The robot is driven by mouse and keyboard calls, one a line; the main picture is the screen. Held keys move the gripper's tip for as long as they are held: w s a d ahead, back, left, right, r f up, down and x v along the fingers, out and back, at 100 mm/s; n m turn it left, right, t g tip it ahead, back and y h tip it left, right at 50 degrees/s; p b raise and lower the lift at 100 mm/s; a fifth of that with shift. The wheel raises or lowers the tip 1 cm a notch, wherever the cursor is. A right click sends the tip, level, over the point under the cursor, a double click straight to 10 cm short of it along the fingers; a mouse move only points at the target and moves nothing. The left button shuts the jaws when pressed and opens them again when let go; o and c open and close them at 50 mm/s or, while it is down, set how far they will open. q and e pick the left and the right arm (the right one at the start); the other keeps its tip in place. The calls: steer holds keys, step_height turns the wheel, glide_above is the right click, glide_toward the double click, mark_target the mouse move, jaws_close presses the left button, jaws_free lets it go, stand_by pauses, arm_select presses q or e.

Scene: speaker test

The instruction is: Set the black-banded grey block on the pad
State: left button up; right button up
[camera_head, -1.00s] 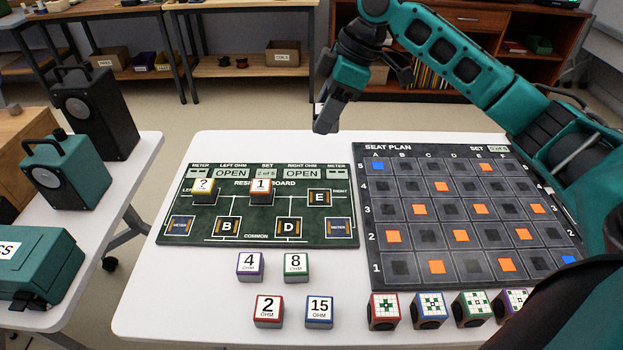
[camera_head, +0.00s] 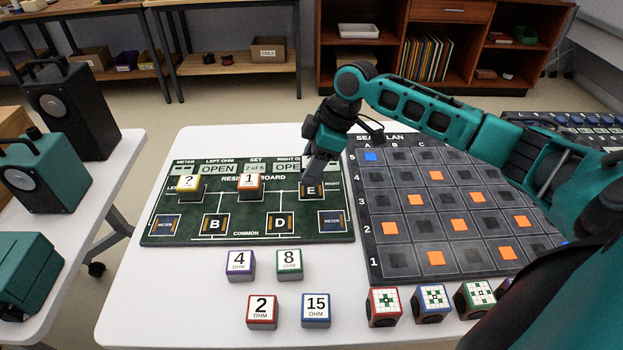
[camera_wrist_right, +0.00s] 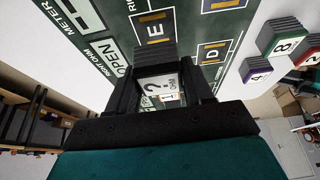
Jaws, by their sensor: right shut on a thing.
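My right gripper (camera_head: 316,178) hangs low over the resistor board (camera_head: 180,213), beside pad E (camera_head: 311,192). In the right wrist view the gripper (camera_wrist_right: 160,75) is shut on a dark grey block (camera_wrist_right: 153,58) with a white face marked "?". A "1" mark shows low between the fingers; I cannot tell whether it is on this block. Pad E, in the right wrist view (camera_wrist_right: 153,30), is bare just beyond the block. In the head view the fingers mostly hide the held block. My left gripper is out of view.
On the board, a yellow-edged "?" block (camera_head: 189,182) and an orange-edged "1" block (camera_head: 250,184) stand left of pad E. Pads B (camera_head: 215,224) and D (camera_head: 280,223) are bare. Several blocks stand in front. The seat plan board (camera_head: 437,259) lies right.

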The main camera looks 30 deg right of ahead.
mark_target(311, 191)
step_height(311, 191, down, 4)
steer(key=shift+f+b, duration=0.2)
steer(key=shift+b, duration=0.1)
steer(key=shift+f, duration=0.1)
steer(key=o, duration=1.1)
steer(key=shift+c, duration=0.2)
steer(key=p+v, duration=0.2)
steer(key=v, duration=1)
steer(key=shift+a, duration=0.15)
